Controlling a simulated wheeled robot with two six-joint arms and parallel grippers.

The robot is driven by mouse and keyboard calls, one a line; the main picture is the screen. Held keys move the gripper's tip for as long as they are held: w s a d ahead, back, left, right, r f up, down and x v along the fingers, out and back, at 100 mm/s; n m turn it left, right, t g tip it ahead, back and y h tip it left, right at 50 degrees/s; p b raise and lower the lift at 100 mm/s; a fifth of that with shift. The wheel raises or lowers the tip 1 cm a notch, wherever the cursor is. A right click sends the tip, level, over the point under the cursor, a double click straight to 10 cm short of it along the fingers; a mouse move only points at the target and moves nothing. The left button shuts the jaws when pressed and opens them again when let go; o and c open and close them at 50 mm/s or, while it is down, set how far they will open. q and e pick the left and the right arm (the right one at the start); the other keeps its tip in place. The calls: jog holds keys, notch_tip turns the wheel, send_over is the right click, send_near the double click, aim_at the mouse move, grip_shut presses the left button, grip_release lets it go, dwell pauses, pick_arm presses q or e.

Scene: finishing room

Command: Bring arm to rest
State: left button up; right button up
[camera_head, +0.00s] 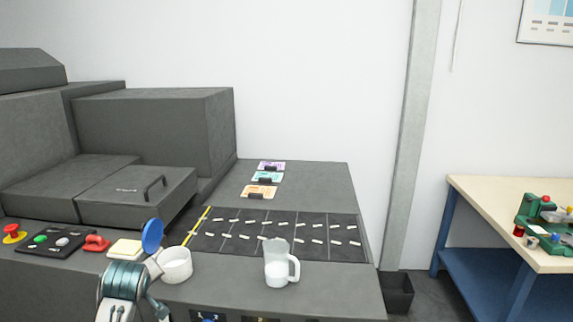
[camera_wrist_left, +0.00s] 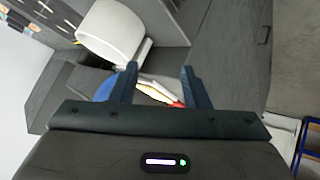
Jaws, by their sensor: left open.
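My left arm (camera_head: 122,281) enters at the bottom left of the head view, in front of the grey bench. In the left wrist view my left gripper (camera_wrist_left: 159,70) has its two dark fingers spread apart, with a clear gap between them. A white round container (camera_wrist_left: 112,33) is beyond the fingers at the upper left, and a blue part (camera_wrist_left: 104,88) shows beside the left finger. In the head view the white container (camera_head: 175,266) stands just right of my arm, with a blue disc (camera_head: 151,235) at its left. My right gripper is not in view.
A clear jug (camera_head: 280,265) with white contents stands on the bench, near a dark marked mat (camera_head: 230,245). Colored cards (camera_head: 265,178) lie behind. Buttons and a red item (camera_head: 96,243) are at left. A workbench (camera_head: 495,205) stands at right.

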pick_arm(q)
jog(key=s+d+f+m+g+h, duration=0.1)
jog(key=s+d+f+m, duration=0.2)
jog(key=s+f, duration=0.55)
jog(key=s+d+f+m+g+h, duration=0.1)
jog(key=s+d+f+m+g, duration=0.15)
jog(key=s+f, duration=0.65)
jog(key=s+d+m+g+h, duration=0.1)
jog(key=s+d+m, duration=0.15)
jog(key=s, duration=0.75)
jog(key=s+d+m+g, duration=0.1)
jog(key=s+d+m, duration=0.15)
jog(key=s, duration=0.85)
jog(key=a+f, duration=0.2)
jog(key=f, duration=1.4)
jog(key=a+f, duration=0.2)
jog(key=f, duration=1.3)
jog(key=s+f+g+b, duration=0.1)
jog(key=s+f+g, duration=0.1)
jog(key=s+f, duration=1.6)
notch_tip(320, 180, down, 2)
jog(key=shift+s+a+f, duration=0.1)
jog(key=shift+s+a, duration=0.05)
jog(key=shift+a, duration=0.3)
